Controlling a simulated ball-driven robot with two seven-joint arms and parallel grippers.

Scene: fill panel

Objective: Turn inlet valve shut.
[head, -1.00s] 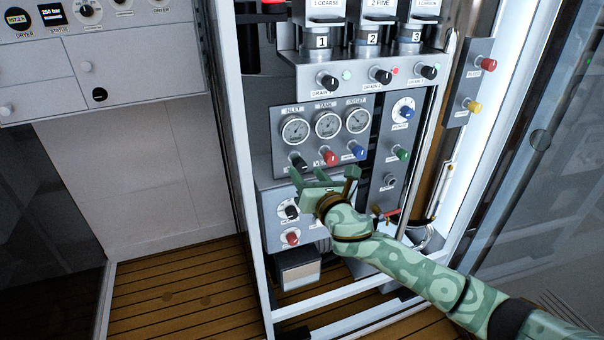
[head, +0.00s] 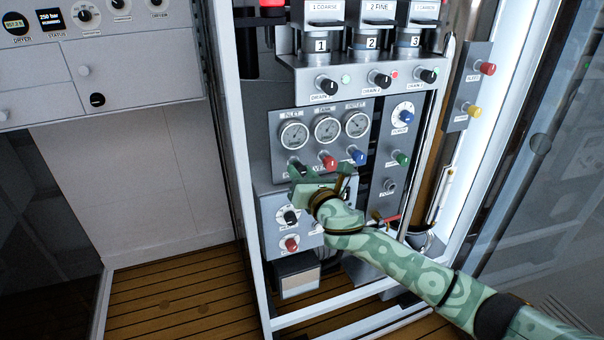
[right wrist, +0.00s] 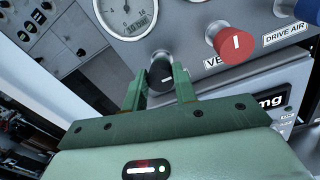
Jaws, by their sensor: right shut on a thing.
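The inlet valve is a black knob (right wrist: 161,66) with a white mark, below the inlet gauge (head: 294,134). In the right wrist view it sits between the two green fingers of my right gripper (right wrist: 159,82). My right gripper also shows in the head view (head: 300,171), at the knob on the panel's lower left; it is shut on the knob and partly hides it there. My left gripper is not in view.
A red knob (head: 328,162) and a blue knob (head: 359,157) sit close to the right of the inlet knob. Drain knobs (head: 327,86) stick out on a ledge above. A lower box with a black knob (head: 290,217) and a red knob (head: 291,244) lies below.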

